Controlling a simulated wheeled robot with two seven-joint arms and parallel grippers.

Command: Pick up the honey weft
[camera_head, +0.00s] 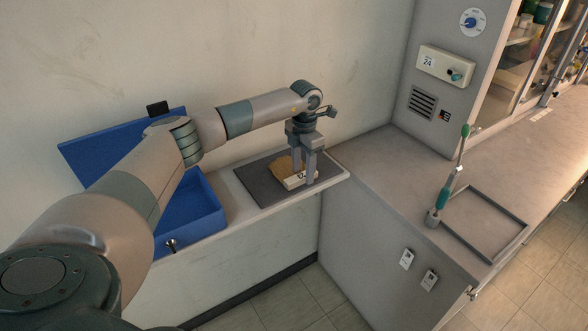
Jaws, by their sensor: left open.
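The honey weft appears to be the golden-tan bundle (284,166) with a pale band at its front, lying on a dark grey mat (258,182) on the narrow ledge. My left gripper (305,177) points down right over the front of it, by the pale band. Its fingers are open and low, close to the band. I cannot tell whether they touch it. The fingers hide part of the weft. My right gripper is not in view.
A blue case (200,211) with its lid raised stands left of the mat, partly behind my left arm. A wall panel rises behind the counter.

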